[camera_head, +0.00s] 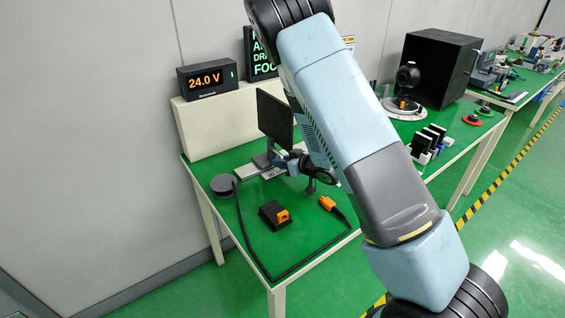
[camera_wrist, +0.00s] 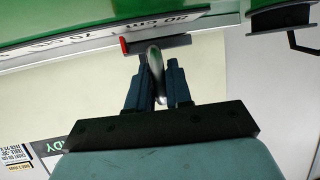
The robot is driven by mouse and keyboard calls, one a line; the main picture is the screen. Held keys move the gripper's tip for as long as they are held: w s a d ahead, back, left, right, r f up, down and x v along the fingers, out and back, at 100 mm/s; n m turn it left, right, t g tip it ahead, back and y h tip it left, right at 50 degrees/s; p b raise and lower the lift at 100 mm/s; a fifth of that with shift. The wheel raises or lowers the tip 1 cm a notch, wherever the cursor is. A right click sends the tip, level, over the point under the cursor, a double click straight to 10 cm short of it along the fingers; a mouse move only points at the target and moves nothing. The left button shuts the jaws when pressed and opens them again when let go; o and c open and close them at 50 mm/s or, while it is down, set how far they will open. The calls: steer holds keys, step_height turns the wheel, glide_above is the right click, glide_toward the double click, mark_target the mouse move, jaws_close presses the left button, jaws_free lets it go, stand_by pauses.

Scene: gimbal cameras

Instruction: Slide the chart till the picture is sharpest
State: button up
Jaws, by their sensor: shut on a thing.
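The chart is a dark upright panel (camera_head: 275,120) on a slide on the pale rail (camera_head: 247,172) in the head view; I see it from behind or edge-on, so its face is hidden. My gripper (camera_head: 284,163) is at the chart's foot. In the wrist view my gripper (camera_wrist: 157,88) is shut on a grey rounded handle (camera_wrist: 154,60) below the carriage. A red pointer (camera_wrist: 124,45) on the carriage lies beside the scale (camera_wrist: 105,31), between the "70 cm" and "80 cm" marks. No camera picture of the chart is readable here.
A display (camera_head: 207,79) reads 24.0 V. A second display (camera_head: 262,52) is partly hidden by my arm. On the green table are a grey round piece (camera_head: 223,185), a black and orange block (camera_head: 273,214) and an orange plug (camera_head: 328,204) with a black cable. A black box (camera_head: 432,68) stands farther back.

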jaws_close()
steer(key=shift+w+d, duration=0.1)
steer(key=shift+w+d, duration=0.9)
steer(key=shift+d, duration=0.45)
steer(key=shift+w+d, duration=0.95)
steer(key=shift+d, duration=0.4)
steer(key=shift+w+d, duration=0.9)
steer(key=shift+d, duration=0.45)
steer(key=o, duration=0.6)
jaws_free()
steer(key=shift+s+d, duration=0.1)
